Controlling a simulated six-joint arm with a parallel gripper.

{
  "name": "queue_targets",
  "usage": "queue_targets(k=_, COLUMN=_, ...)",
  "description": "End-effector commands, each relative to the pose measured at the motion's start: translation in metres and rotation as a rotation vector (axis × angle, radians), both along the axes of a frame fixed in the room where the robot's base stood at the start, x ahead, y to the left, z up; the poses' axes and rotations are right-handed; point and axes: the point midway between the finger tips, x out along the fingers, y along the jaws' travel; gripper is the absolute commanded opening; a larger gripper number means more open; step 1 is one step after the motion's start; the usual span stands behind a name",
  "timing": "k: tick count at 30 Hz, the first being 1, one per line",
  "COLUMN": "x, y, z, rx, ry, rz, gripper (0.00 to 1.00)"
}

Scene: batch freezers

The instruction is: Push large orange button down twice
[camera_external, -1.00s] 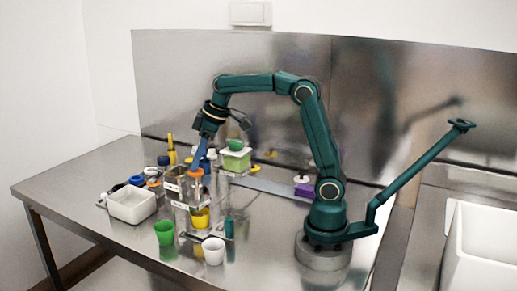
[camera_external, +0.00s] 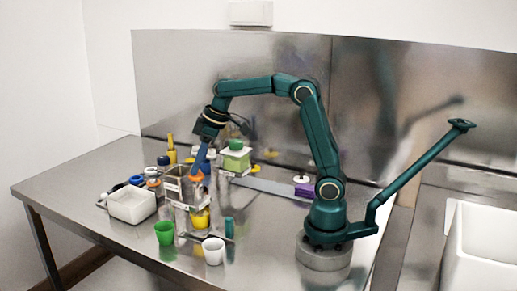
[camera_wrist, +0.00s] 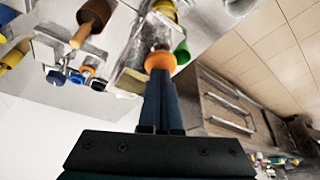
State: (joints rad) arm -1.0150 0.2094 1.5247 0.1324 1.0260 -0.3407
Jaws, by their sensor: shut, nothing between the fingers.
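The large orange button (camera_external: 196,177) sits on top of the clear machine with metal parts near the middle of the bench. In the wrist view the round orange button (camera_wrist: 160,62) shows directly at the tips of my fingers. My gripper (camera_external: 201,173) is shut and empty, pointing down with its blue fingers. Its tips (camera_wrist: 159,74) appear to touch the button's top, and the fingers hide part of it. The yellow cup (camera_external: 200,219) stands low in the machine, under the button.
A white bin (camera_external: 132,206) stands left of the machine. A green cup (camera_external: 164,233) and a white cup (camera_external: 213,251) stand in front. Bare bench lies at right front.

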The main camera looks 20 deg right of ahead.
Motion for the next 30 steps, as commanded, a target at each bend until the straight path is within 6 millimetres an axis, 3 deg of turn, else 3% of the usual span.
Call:
queue_targets(k=21, x=0.0, y=0.0, z=0.033, rx=0.0, ry=0.0, rz=0.0, gripper=0.0)
queue_targets(k=30, x=0.0, y=0.0, z=0.036, rx=-0.002, ry=0.001, rz=0.0, gripper=0.0)
